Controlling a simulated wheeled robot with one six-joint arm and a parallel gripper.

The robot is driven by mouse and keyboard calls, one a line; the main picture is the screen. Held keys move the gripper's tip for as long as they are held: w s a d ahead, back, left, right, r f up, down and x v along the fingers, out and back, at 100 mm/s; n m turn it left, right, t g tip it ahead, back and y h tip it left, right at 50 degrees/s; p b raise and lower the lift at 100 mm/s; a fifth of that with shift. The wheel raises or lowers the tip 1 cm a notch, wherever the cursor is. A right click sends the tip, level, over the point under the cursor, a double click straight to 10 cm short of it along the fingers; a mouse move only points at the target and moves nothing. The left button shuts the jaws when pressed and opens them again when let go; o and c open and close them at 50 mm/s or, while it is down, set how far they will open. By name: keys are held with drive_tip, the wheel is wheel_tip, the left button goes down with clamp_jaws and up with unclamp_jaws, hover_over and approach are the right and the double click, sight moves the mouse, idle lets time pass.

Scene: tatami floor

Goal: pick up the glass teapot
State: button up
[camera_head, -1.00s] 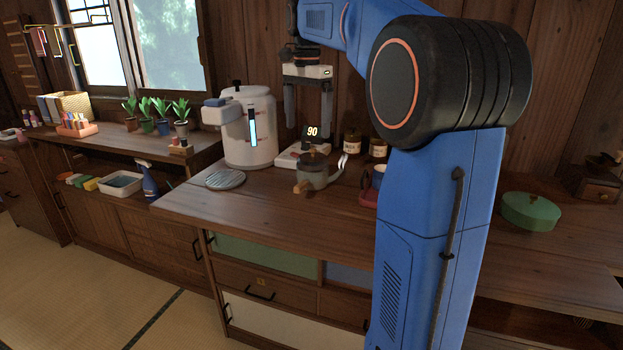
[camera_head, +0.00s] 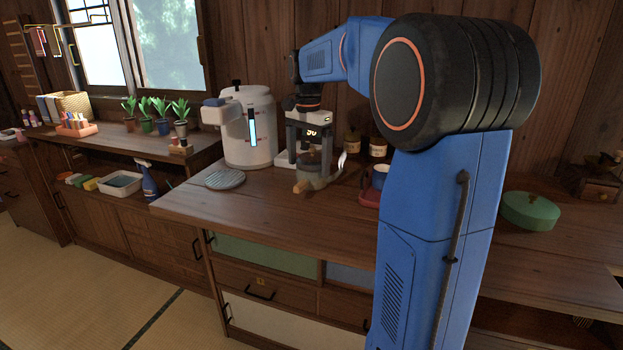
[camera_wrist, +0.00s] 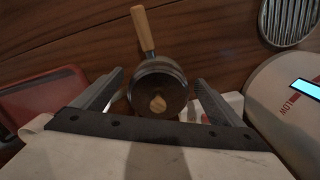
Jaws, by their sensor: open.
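The glass teapot (camera_head: 316,179) stands on the wooden counter with a dark lid and a wooden side handle (camera_head: 302,187) pointing to the front left. In the wrist view the teapot (camera_wrist: 147,70) is seen from above, its round wooden knob near the middle and its handle toward the top. My gripper (camera_head: 309,160) points down over the teapot, its fingers apart on either side of the lid. In the wrist view my gripper (camera_wrist: 159,80) is open, with a gap visible between each finger and the pot. The teapot's lower body is partly hidden.
A white dispenser (camera_head: 250,125) with a blue light stands to the left, a striped round mat (camera_head: 225,180) before it. A white scale (camera_head: 288,157) is just behind the teapot. Jars (camera_head: 378,148) and a red tray (camera_head: 368,199) are to the right. The counter's front is clear.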

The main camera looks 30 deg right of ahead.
drive_tip(key=shift+f, duration=0.1)
drive_tip(key=shift+c, duration=0.4)
drive_tip(key=c, duration=2)
drive_tip(key=shift+r, duration=0.2)
